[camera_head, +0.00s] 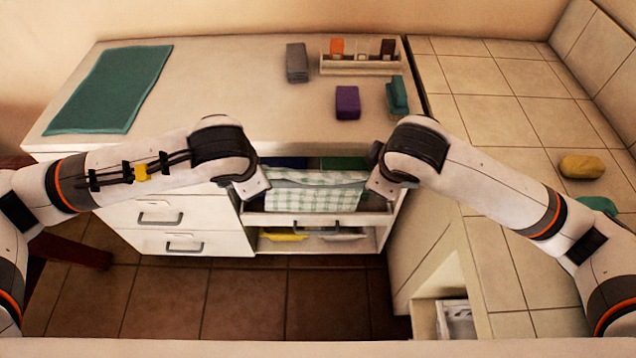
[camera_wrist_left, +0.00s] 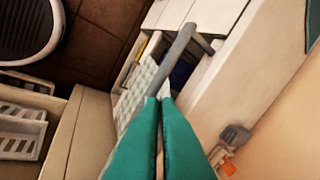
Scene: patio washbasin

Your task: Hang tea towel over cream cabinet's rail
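The green-and-white checked tea towel (camera_head: 312,198) is spread across the open middle bay of the cream cabinet (camera_head: 215,215). Its checked face hangs in front of the grey rail, which shows in the left wrist view (camera_wrist_left: 178,50). I cannot tell how much cloth lies behind the rail. My left gripper (camera_head: 264,196) is at the towel's left end. In the left wrist view its teal fingers (camera_wrist_left: 159,98) are nearly together beside the rail and cloth, seemingly pinching the towel's edge. My right gripper (camera_head: 368,196) is at the towel's right end; its fingertips are hidden.
On the countertop lie a teal mat (camera_head: 112,90), a grey block (camera_head: 297,62), a purple block (camera_head: 347,102), a teal item (camera_head: 397,97) and a rack (camera_head: 360,67) of small items. Below the towel is a drawer front (camera_head: 315,220). A tiled counter with a yellow sponge (camera_head: 581,166) stands right.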

